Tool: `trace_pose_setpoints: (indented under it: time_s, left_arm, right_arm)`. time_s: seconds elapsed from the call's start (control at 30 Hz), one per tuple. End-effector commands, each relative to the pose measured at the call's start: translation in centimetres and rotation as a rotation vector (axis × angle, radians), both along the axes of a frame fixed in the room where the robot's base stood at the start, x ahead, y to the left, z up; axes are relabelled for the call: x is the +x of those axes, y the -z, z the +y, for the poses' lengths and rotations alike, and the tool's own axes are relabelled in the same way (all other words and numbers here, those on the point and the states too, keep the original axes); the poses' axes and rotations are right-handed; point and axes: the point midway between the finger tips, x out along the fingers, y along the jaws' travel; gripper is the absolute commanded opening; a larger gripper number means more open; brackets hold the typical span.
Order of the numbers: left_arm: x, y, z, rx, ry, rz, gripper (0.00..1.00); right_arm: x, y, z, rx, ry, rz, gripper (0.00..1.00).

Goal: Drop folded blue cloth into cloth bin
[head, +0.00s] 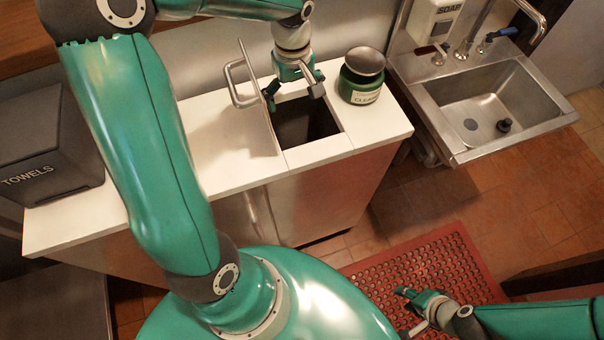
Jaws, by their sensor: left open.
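No blue cloth shows in the head view. My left gripper (294,92) is open, its fingers spread and pointing down, with nothing seen between them. It is over the far edge of a rectangular opening (306,122) in the white counter. The inside of the opening is dark, and its contents cannot be made out. A lid with a metal handle (236,84) stands raised at the opening's left side. A dark grey box marked TOWELS (48,150) stands at the counter's left end. My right gripper (411,311) is open and empty, low over the red mat.
A green jar with a grey top (362,78) stands on the counter (222,140) just right of the opening. A steel sink (485,105) with a soap dispenser (434,20) is at the right. A perforated red mat (440,258) lies on the tiled floor.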

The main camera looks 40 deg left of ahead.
Motion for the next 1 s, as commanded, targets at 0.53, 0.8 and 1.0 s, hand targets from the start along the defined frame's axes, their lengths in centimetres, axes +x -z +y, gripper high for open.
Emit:
trace_pose_setpoints:
  time_s: [0.53, 0.8, 1.0]
  left_arm:
    - [0.1, -9.5, 0.0, -0.001, 0.002, -0.002, 0.99]
    - [0.0, -10.2, 0.0, -0.001, 0.002, 0.002, 0.99]
    - [0.0, -10.2, 0.0, -0.001, 0.001, 0.002, 0.99]
  right_arm:
    - [0.0, 0.0, 0.0, 0.0, 0.0, 0.0, 0.39]
    - [0.0, 0.0, 0.0, 0.0, 0.0, 0.0, 0.39]
    - [0.0, 0.1, 0.0, 0.0, 0.0, 0.0, 0.39]
